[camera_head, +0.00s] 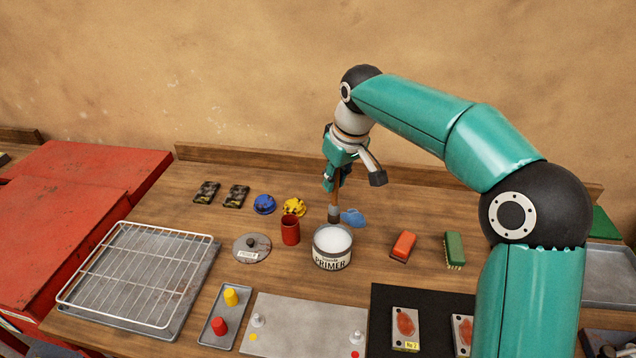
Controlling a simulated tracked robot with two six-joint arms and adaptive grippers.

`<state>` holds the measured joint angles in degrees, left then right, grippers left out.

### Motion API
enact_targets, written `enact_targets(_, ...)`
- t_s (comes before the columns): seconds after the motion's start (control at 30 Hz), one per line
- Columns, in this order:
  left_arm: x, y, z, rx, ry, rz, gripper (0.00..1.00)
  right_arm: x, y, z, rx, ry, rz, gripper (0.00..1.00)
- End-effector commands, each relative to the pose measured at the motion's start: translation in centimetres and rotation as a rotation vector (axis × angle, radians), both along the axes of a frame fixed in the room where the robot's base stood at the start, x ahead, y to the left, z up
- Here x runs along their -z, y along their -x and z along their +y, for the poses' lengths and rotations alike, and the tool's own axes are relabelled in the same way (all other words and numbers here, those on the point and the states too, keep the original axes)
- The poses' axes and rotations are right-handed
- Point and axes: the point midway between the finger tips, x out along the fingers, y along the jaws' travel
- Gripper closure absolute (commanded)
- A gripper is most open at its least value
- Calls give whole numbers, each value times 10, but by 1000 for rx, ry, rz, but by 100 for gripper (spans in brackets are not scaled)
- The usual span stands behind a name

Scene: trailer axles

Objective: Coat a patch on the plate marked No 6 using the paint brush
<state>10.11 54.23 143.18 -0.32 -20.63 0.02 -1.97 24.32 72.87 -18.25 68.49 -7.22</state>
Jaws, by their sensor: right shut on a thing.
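My right gripper (338,178) is shut on the paint brush (334,212) and holds it upright, head down. The brush's lower end is at the far rim of the open primer can (331,259), which holds white paint. I cannot tell whether the bristles touch the can or are just behind or above it. On the black mat (388,297) lie a plate labelled No 2 (405,315) with a reddish patch and a second similar plate (462,328), partly hidden by my right arm. I see no readable No 6 label. My left gripper is out of view.
A red cup (290,231) and a grey lidded disc (251,247) stand left of the can. A blue cloth (353,217), a red block (403,245) and a green brush (454,249) lie right. A wire rack (140,272) is at left, a grey metal sheet (300,325) in front.

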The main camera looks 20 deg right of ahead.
Motion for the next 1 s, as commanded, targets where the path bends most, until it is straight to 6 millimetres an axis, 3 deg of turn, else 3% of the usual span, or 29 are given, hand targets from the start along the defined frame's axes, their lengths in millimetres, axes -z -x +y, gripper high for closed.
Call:
enact_targets(0.6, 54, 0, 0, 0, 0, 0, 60, 54, 0, 0, 2, 0, 1, 100)
enact_targets(1.0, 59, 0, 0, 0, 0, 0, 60, 59, 0, 0, 1, 0, 1, 100)
